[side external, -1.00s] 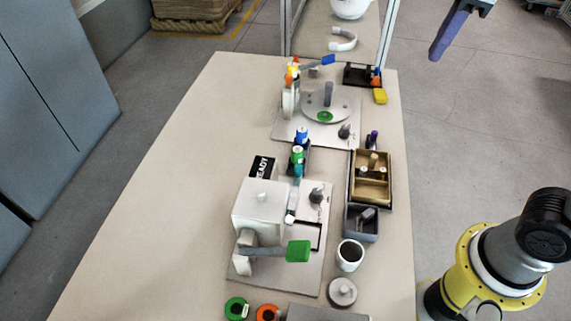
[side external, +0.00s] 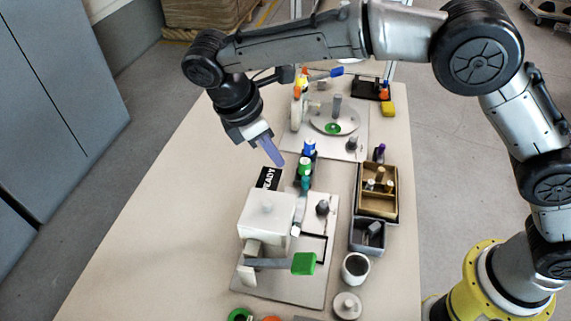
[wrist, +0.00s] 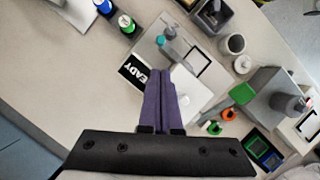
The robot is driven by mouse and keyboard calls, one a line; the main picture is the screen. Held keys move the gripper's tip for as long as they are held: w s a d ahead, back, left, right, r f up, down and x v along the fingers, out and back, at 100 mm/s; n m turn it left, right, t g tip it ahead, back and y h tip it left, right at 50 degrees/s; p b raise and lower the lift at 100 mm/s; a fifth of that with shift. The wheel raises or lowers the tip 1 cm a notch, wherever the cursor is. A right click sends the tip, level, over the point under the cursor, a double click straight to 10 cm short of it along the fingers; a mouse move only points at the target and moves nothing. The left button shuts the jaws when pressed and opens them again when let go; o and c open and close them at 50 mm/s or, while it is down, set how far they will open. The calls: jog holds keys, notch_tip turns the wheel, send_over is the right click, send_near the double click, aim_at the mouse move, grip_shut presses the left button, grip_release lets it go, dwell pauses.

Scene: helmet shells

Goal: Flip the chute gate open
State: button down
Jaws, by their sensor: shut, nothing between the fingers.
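A white box-like housing (side external: 266,209) stands on a pale plate (side external: 306,288) on the near half of the table. My gripper (side external: 280,163) has purple fingers, shut and empty, above the table behind the housing, near the READY sign (side external: 268,178). In the wrist view the fingers (wrist: 159,73) partly cover the housing.
Blue and green-topped bottles (side external: 307,160) stand just right of my gripper. A wooden divided tray (side external: 377,210), a grey bin (side external: 353,238) and a white cup (side external: 355,268) line the right side. A round turntable (side external: 322,120) stands at the back. The table's left side is clear.

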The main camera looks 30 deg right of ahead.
send_near(302, 198)
jog(key=d+f, duration=0.1)
jog(key=w+f, duration=0.1)
jog(key=f, duration=0.1)
jog(key=w+d+f, duration=0.1)
jog(key=shift+d+f, duration=0.35)
jog(key=shift+f, duration=0.05)
